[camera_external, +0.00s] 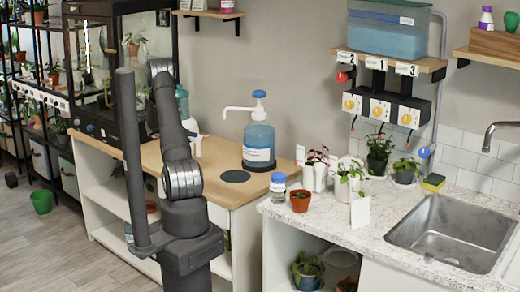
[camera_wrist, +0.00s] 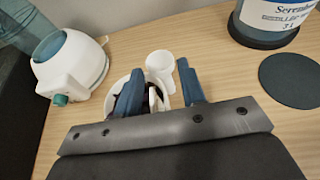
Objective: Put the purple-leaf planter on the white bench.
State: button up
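In the wrist view, a white pot (camera_wrist: 156,99) with dark purplish leaves sits on the wooden top and appears to be the purple-leaf planter. My gripper (camera_wrist: 160,83) is open above it. The left finger covers part of the pot, and the right finger is to the pot's right. I cannot tell whether they touch. In the external view, my own arm hides the gripper and this pot. A white speckled counter (camera_external: 377,217) with white sides stands at the right; it may be the white bench.
A white cup (camera_wrist: 161,62) stands just behind the pot. Reddish plants (camera_external: 318,155), a terracotta pot (camera_external: 300,201) and a small jar (camera_external: 278,187) occupy the counter's left end.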

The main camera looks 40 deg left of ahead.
jog(key=shift+r, duration=0.1)
jog(key=v, duration=1.2)
jog(key=x, duration=1.2)
jog(key=shift+r, duration=1.8)
jog(key=shift+f, duration=0.1)
